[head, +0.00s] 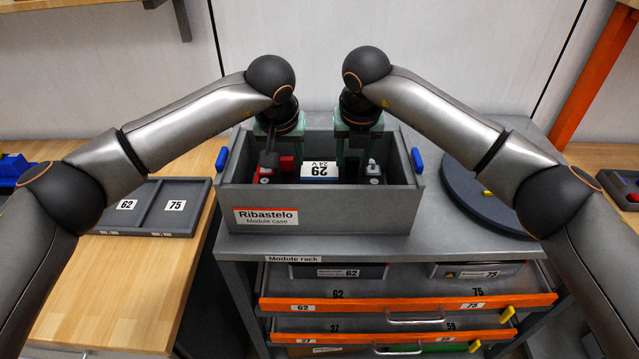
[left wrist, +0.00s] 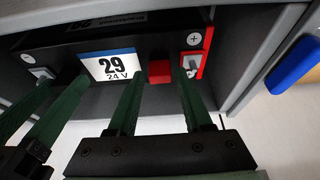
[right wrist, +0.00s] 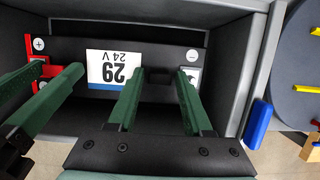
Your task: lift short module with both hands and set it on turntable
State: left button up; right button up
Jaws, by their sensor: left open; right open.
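My left gripper (head: 275,160) reaches down into the case at the module's red end. In the left wrist view its open fingers (left wrist: 160,82) stand either side of a red block. My right gripper (head: 352,160) reaches down at the black end, its open fingers (right wrist: 157,76) either side of a black block. I cannot tell whether they touch. The dark round turntable (head: 492,196) is right of the case.
The case stands on the module rack (head: 240,244), whose orange-edged drawers below are partly pulled out. Blue handles (head: 417,160) stick out at the case's sides. A grey tray marked 62 and 75 (head: 150,207) lies on the left wooden bench. The turntable top looks clear.

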pick_arm(q)
grip_shut()
pick_arm(e)
grip_shut()
jog(key=shift+r, duration=0.1)
dwell(0.9)
pick_arm(q)
jog(key=shift+w+r, duration=0.1)
jog(key=shift+r, duration=0.2)
pick_arm(e)
jog(key=shift+w+r, duration=0.1)
jog(key=shift+r, duration=0.15)
